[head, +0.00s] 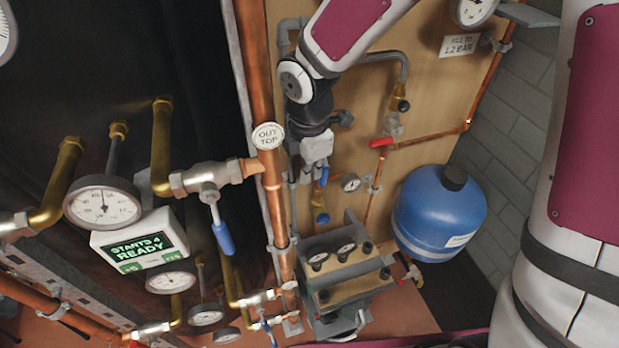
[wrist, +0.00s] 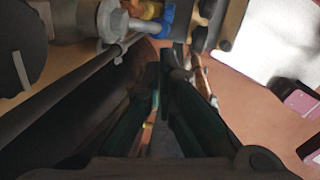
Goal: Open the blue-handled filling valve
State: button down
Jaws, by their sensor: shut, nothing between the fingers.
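A small blue handle (head: 324,176) shows on the board just below my gripper (head: 316,164) in the head view. A brass fitting with a blue part (head: 321,217) is lower on the same line. In the wrist view a blue handle (wrist: 156,27) with yellow-brass parts lies beyond my fingertips (wrist: 166,62), near the top middle. My gripper is shut and empty, its fingers apart from that handle in the picture. Depth is hard to judge. My wrist partly hides the valve area. A larger blue lever (head: 222,236) hangs from a pipe valve further left; I cannot tell which is the filling valve.
A vertical copper pipe (head: 272,200) with an "OUT TOP" tag runs left of my gripper. A red handle (head: 381,142) and small gauge (head: 351,182) are to its right. A blue tank (head: 438,212) stands further right. A box with gauges (head: 335,264) is below.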

notch_tip(320, 180, up, 8)
jog(key=s, duration=0.1)
jog(key=shift+s+a, duration=0.1)
dwell(0.5)
